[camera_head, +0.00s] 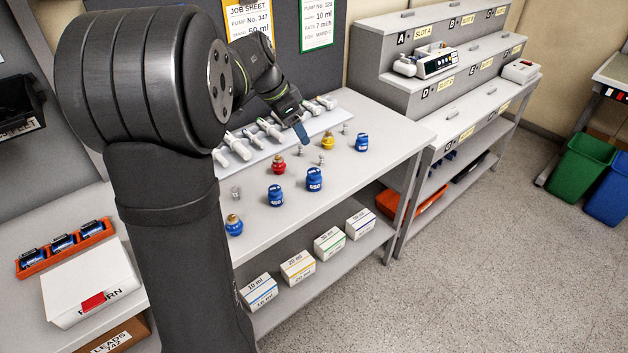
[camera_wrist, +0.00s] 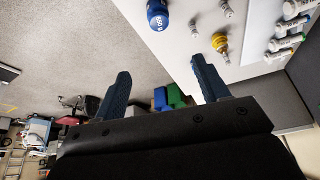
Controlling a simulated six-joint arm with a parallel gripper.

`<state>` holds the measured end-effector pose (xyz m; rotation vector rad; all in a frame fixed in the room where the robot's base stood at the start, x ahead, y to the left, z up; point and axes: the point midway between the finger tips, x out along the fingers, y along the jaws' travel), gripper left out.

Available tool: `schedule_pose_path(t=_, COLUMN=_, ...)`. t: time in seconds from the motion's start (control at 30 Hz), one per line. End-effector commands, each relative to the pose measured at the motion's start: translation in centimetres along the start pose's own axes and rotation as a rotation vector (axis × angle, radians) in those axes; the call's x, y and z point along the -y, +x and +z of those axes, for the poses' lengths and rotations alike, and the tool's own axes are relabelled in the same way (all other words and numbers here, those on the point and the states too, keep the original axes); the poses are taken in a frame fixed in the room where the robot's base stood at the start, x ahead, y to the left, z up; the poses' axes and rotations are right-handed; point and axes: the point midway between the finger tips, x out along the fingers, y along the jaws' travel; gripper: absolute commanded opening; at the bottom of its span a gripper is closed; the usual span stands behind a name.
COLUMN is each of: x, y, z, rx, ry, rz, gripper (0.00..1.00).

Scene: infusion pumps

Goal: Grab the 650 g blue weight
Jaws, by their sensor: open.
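Several blue weights stand upright on the grey table (camera_head: 345,200). The front right one (camera_head: 314,181) has a label that looks like 650 or 550, too small to be sure. Another blue weight (camera_head: 275,195) stands to its left, and one (camera_head: 361,143) stands at the far right. A blue one with a gold top (camera_head: 234,225) is at the front left. My gripper (camera_head: 302,132) is above the back of the table, open and empty. In the wrist view its fingers (camera_wrist: 162,75) are wide apart, with a blue weight (camera_wrist: 157,15) beyond them, its label unclear.
A red weight (camera_head: 278,164), a yellow weight (camera_head: 327,141) and several small metal weights stand among the blue ones. A row of white syringes (camera_head: 265,132) lies behind on a pale strip. A stepped grey shelf (camera_head: 390,95) rises to the right. The table's front right is clear.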

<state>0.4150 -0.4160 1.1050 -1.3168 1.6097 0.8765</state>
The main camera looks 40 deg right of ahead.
Motion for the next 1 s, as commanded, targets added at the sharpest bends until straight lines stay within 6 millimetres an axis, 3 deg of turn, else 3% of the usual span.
schedule_pose_path(t=0.03, x=-0.1, y=1.3, z=0.4, rx=0.002, ry=0.001, rz=0.004, gripper=0.67)
schedule_pose_path(t=0.27, x=-0.1, y=4.8, z=0.8, rx=0.005, ry=0.004, rz=0.004, gripper=0.67)
schedule_pose_path(t=0.63, x=-0.1, y=12.5, z=0.8, rx=0.005, ry=0.005, rz=0.003, gripper=0.67)
schedule_pose_path(t=1.0, x=0.0, y=15.2, z=1.1, rx=0.005, ry=0.005, rz=0.002, gripper=0.67)
